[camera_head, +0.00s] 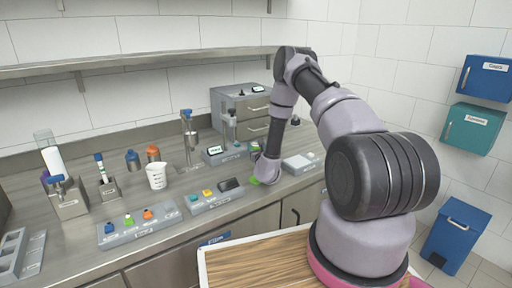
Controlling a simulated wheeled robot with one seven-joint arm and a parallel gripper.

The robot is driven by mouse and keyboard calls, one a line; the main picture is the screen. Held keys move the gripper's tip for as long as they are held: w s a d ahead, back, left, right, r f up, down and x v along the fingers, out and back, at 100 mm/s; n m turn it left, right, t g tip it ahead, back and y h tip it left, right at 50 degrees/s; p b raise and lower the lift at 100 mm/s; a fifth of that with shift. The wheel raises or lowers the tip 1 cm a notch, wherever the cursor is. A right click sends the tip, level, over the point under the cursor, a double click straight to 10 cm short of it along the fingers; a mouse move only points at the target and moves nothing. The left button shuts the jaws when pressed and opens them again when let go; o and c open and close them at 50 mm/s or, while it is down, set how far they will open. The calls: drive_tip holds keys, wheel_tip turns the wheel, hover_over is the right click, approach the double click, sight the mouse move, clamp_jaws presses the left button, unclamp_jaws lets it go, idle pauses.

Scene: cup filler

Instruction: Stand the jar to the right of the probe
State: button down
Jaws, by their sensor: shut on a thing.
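My gripper (266,170) is low over the steel counter, right of the middle, partly hidden by its own wrist. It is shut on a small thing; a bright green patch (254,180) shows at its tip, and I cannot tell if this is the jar. A stand with an upright rod (231,130) and a small display box (214,155) stands to the left behind my gripper and may be the probe. A blue-grey jar (133,161) and an orange jar (153,154) stand farther left on the counter, apart from my gripper.
A white cup (156,176) stands left of a tap (190,137). Two button strips (139,228) (215,197) lie along the front edge. A white-topped device (300,162) is right of my gripper.

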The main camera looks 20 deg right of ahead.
drive_tip(key=shift+f, duration=0.1)
drive_tip(key=shift+c, duration=0.5)
unclamp_jaws()
drive_tip(key=s, duration=0.8)
drive_tip(key=s+a, duration=0.1)
drive_tip(key=s, duration=0.3)
drive_tip(key=shift+s, duration=0.1)
